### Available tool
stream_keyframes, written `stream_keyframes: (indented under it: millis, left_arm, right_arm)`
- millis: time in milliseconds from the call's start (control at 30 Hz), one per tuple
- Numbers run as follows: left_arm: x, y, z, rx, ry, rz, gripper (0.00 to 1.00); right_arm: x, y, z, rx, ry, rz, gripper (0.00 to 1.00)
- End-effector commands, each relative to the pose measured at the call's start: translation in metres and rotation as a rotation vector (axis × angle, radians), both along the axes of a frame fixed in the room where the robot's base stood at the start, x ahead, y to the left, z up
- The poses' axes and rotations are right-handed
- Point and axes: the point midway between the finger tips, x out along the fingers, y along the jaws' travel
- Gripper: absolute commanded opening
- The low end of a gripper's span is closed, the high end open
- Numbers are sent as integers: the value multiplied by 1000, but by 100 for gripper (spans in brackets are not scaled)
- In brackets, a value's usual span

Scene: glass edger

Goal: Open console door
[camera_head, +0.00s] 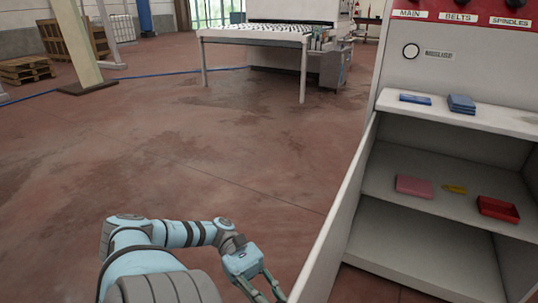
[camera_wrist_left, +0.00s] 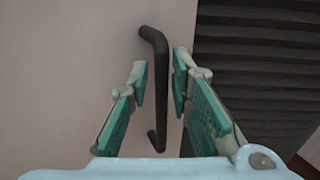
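The console door (camera_head: 338,222) stands swung open from the grey console, seen nearly edge-on in the head view. Its pale outer face fills the left of the left wrist view (camera_wrist_left: 70,70). A dark bent bar handle (camera_wrist_left: 155,38) is mounted on that face. My left gripper (camera_head: 266,289) is beside the door's outer side, low in the head view. In the left wrist view the fingers (camera_wrist_left: 159,78) are spread, with the handle bar showing in the gap between them. Whether a finger touches it I cannot tell. My right gripper is not in view.
The open console has a shelf (camera_head: 380,173) with a pink block (camera_head: 414,187), a yellow item (camera_head: 455,189) and a red tray (camera_head: 498,209). Blue items (camera_head: 461,103) lie on the ledge above. A roller table (camera_head: 255,36) stands at the back. The floor left of the door is clear.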

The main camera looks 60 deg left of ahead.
Motion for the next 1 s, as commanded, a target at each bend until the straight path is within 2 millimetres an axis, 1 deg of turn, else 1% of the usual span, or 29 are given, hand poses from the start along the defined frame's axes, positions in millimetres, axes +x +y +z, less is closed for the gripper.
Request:
stream_keyframes:
  millis: [33, 133, 200, 300, 900, 967, 1000]
  left_arm:
    - [0, 11, 0, 2, 0, 4, 20]
    - [-1, 33, 0, 1, -1, 4, 20]
    - [-2, 44, 1, 0, -3, 3, 20]
    - [-3, 52, 1, -1, -1, 1, 20]
    - [-4, 53, 1, -1, 5, -1, 20]
    - [-3, 53, 0, -1, 43, 4, 20]
    - [2, 53, -3, 7, 104, 28, 20]
  right_arm:
    - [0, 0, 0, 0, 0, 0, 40]
    - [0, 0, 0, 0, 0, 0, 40]
    - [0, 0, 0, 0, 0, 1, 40]
    - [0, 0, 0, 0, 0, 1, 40]
    - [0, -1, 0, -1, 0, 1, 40]
    - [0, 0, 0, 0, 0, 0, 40]
    - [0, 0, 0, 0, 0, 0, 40]
